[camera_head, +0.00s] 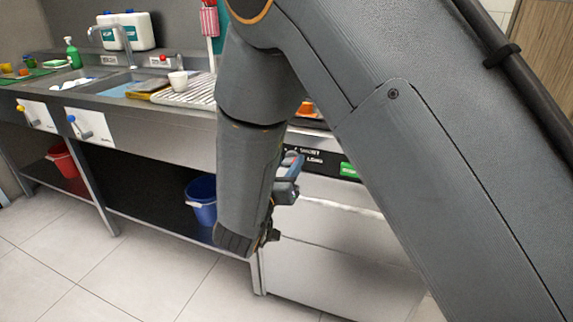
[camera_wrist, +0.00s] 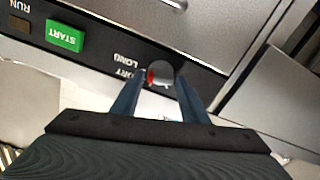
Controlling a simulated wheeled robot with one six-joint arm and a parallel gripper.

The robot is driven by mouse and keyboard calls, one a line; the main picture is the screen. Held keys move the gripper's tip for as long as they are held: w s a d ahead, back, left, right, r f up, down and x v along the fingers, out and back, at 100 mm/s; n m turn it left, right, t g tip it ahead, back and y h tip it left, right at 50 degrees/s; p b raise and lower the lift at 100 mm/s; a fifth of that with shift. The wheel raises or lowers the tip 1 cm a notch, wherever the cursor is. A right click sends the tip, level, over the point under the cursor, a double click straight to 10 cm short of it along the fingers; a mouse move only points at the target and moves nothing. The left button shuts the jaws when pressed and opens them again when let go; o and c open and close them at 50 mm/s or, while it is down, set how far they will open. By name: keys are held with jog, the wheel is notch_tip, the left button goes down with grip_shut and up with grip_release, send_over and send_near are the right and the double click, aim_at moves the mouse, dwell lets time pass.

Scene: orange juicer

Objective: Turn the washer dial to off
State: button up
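The washer's black front panel (camera_head: 325,162) shows in the head view, partly hidden by my arm. In the wrist view the dial (camera_wrist: 160,73) is a small grey round knob with a red mark on its left side. It sits next to the printed words SHORT and LONG, which appear upside down. My gripper (camera_wrist: 161,82) has its two blue fingers apart, with the tips at either side of the dial. I cannot tell whether the tips touch it. In the head view my gripper (camera_head: 288,178) is in front of the panel, and the dial is hidden there.
A green START button (camera_wrist: 65,37) and a brown RUN button (camera_wrist: 19,24) are on the same panel. The sink counter (camera_head: 150,107) stands to the left, with a blue bucket (camera_head: 201,200) and a red bucket (camera_head: 64,161) beneath. The tiled floor in front is clear.

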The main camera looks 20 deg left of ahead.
jog(key=c, duration=0.7)
jog(key=shift+p, duration=0.5)
jog(key=n+p, duration=0.2)
jog(key=shift+s+r+p, duration=0.1)
jog(key=shift+r+p, duration=0.05)
jog(key=shift+p, duration=0.15)
jog(key=n+p, duration=0.2)
jog(key=p, duration=0.1)
jog(key=shift+a+n, duration=0.1)
jog(key=shift+n, duration=0.3)
jog(key=n+p, duration=0.2)
jog(key=n, duration=0.1)
jog(key=n+p, duration=0.3)
jog(key=shift+a+f, duration=0.1)
jog(key=shift+f, duration=0.1)
jog(key=n+p, duration=0.1)
jog(key=n, duration=0.2)
jog(key=n+p, duration=0.2)
jog(key=n, duration=0.1)
jog(key=shift+f+n+p, duration=0.2)
jog(key=shift+n+p, duration=0.1)
jog(key=shift+n, duration=0.1)
jog(key=n+p, duration=0.1)
jog(key=n, duration=0.5)
jog(key=shift+f+p, duration=0.2)
jog(key=shift+p, duration=0.15)
